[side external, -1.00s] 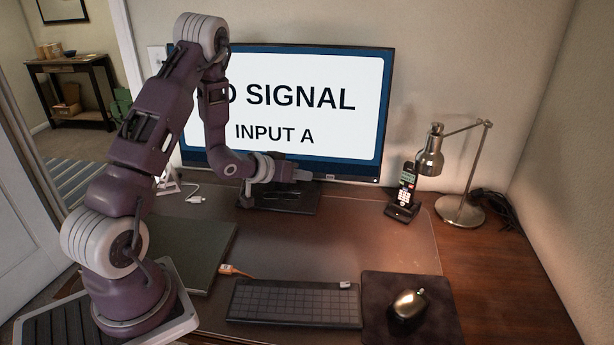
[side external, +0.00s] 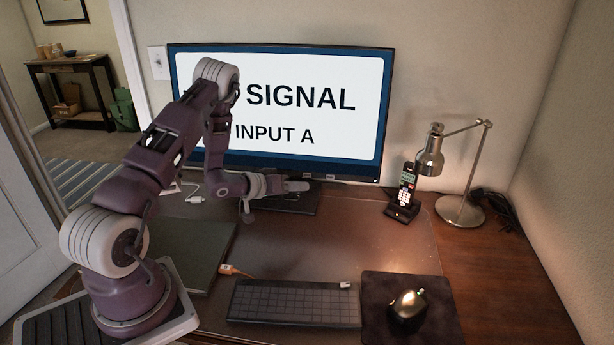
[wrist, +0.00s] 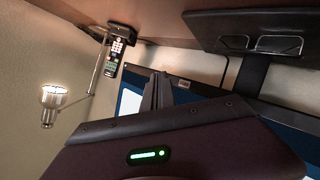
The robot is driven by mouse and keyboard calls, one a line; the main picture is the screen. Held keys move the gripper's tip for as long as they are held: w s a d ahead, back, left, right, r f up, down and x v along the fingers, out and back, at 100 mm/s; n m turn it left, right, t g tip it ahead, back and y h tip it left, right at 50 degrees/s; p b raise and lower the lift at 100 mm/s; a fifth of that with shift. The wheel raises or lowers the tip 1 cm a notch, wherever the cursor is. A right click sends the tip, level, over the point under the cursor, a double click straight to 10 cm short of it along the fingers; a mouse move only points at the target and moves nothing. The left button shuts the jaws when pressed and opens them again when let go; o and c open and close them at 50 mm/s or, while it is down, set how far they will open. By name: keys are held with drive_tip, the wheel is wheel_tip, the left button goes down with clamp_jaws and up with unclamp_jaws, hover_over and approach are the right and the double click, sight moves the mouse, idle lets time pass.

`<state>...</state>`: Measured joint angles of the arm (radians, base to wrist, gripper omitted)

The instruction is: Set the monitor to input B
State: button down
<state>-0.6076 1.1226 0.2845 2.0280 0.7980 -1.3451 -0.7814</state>
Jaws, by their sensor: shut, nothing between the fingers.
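The monitor (side external: 330,75) stands at the back of the desk, its screen showing "SIGNAL" and "INPUT A", with the start of the top line hidden behind my arm. Small marks show on its lower bezel, too small to read. The monitor also shows in the wrist view (wrist: 128,102), partly hidden by my gripper. My gripper (side external: 305,187) is shut and empty, low in front of the monitor's lower edge and above its dark stand base (side external: 283,206). In the wrist view the closed fingertips (wrist: 161,76) appear near the bezel; I cannot tell whether they touch.
A cordless phone (side external: 406,190) in its cradle and a desk lamp (side external: 431,152) stand to the right. A keyboard (side external: 290,303), a mouse (side external: 408,305) on a dark pad and a dark green folder (side external: 190,255) lie in front. The blotter's middle is clear.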

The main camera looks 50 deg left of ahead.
drive_tip(key=shift+w+a+f, duration=0.2)
drive_tip(key=shift+w+a, duration=0.55)
drive_tip(key=shift+a, duration=0.05)
drive_tip(key=shift+w+a+f, duration=0.15)
drive_tip(key=shift+w+a, duration=0.6)
idle(0.9)
drive_tip(key=shift+w+a, duration=0.3)
drive_tip(key=shift+w+a+f, duration=0.1)
drive_tip(key=shift+w+a, duration=0.1)
drive_tip(key=shift+w, duration=0.05)
idle(0.8)
drive_tip(key=shift+s+d, duration=0.5)
drive_tip(key=shift+s, duration=0.05)
drive_tip(key=s+d, duration=0.1)
drive_tip(key=s+d+r, duration=0.1)
drive_tip(key=s+d, duration=0.1)
drive_tip(key=shift+s+d, duration=0.25)
idle(0.4)
